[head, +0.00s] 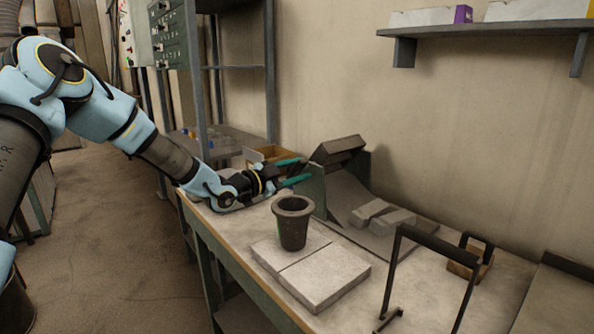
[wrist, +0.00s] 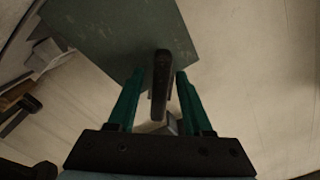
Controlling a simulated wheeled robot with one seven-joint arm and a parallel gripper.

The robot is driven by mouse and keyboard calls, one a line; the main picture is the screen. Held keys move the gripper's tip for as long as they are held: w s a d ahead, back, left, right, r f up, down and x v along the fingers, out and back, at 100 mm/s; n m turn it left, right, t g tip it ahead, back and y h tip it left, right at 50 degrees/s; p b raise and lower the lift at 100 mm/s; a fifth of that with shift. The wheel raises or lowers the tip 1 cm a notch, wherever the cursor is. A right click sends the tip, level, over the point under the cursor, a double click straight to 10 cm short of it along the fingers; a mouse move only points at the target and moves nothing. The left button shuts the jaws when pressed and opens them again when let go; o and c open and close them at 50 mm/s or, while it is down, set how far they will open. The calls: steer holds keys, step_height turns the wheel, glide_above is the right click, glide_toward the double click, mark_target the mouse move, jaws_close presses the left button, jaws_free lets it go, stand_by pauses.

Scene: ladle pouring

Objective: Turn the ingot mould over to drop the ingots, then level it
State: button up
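The dark ingot mould (head: 338,149) sits tilted at the top of a stand with green-grey side plates (head: 312,190). Two pale grey ingots (head: 368,211) (head: 393,221) lie below it on the grey chute. My gripper (head: 297,170) is left of the stand with its green fingers apart. In the wrist view, a dark handle bar (wrist: 161,85) stands between the fingertips (wrist: 159,72), with a gap showing on each side. A side plate (wrist: 120,35) fills the upper part of that view. The mould's cavities are hidden.
A dark crucible (head: 293,225) stands on pale slabs (head: 325,278) in front of the stand. A black frame (head: 432,245) and a small block with a handle (head: 470,262) are at the right. A cardboard box (head: 268,154) is behind my gripper. A wall shelf (head: 490,29) hangs above.

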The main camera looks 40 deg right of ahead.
jaws_close()
stand_by(1.2)
